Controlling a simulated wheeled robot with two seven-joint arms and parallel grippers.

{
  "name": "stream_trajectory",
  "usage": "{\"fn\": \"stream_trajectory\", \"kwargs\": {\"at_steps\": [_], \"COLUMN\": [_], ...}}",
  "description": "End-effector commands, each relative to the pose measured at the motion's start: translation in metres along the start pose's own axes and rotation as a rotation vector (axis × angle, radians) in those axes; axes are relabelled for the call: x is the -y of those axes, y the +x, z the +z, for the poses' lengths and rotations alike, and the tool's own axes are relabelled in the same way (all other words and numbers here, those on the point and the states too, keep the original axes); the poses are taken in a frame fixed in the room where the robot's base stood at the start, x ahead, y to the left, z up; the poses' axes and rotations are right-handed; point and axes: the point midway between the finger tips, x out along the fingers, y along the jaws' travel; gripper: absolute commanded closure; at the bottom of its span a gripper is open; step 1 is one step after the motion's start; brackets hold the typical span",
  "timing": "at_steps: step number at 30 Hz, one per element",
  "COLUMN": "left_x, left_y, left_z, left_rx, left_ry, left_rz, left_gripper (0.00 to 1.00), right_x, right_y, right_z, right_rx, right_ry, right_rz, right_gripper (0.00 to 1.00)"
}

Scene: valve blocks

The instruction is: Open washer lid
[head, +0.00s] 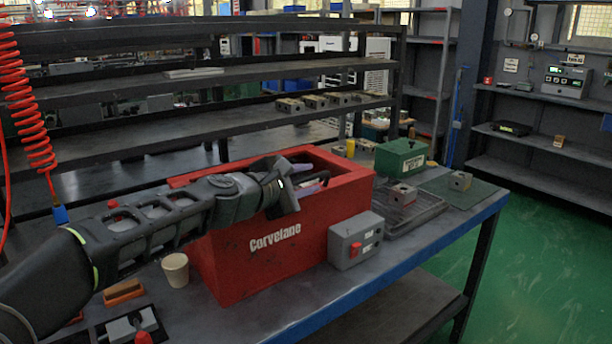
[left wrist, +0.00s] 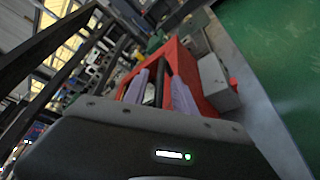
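The red washer (head: 285,257), a box lettered "Corvelane", stands on the workbench; it also shows in the left wrist view (left wrist: 192,72). Its top looks open at the right, with a dark inside. I cannot make out the lid clearly; my left arm hides part of the top. My left gripper (head: 312,183) is over the washer's top, pointing right. In the left wrist view its two pale purple fingers (left wrist: 160,95) are apart. A dark bar shows between or beyond them; I cannot tell whether they touch it. My right gripper is not in view.
A grey box with a red switch (head: 355,241) stands at the washer's front right. A beige cup (head: 175,270) and an orange tray (head: 123,292) are at left. Shelves (head: 200,85) stand behind.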

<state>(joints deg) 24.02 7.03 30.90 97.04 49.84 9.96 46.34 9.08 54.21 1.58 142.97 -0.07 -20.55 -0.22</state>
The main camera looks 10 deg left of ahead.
Motion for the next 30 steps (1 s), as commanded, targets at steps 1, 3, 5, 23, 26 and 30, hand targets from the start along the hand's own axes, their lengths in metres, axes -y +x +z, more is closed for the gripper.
{"fn": "stream_trajectory", "kwargs": {"at_steps": [1, 3, 5, 23, 26, 30], "left_x": [0.0002, 0.0004, 0.0004, 0.0004, 0.0004, 0.0004], "left_y": [0.0016, 0.0022, 0.0020, 0.0016, 0.0016, 0.0016], "left_z": [0.0002, 0.0000, -0.0001, -0.0001, -0.0001, -0.0001], "left_rx": [0.000, 0.000, 0.000, 0.000, 0.000, 0.000], "left_ry": [0.000, 0.000, 0.001, 0.001, 0.001, 0.001], "left_rz": [-0.001, 0.000, 0.000, 0.000, 0.000, 0.000], "left_gripper": [0.68, 0.68, 0.68, 1.00, 1.00, 1.00], "right_x": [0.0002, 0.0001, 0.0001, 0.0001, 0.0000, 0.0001], "right_y": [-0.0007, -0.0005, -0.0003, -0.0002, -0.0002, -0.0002], "right_z": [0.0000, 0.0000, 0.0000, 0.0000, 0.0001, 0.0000], "right_rx": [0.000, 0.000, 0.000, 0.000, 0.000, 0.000], "right_ry": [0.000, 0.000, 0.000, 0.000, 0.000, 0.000], "right_rz": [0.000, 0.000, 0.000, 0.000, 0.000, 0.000], "right_gripper": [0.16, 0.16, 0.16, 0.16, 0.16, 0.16]}}
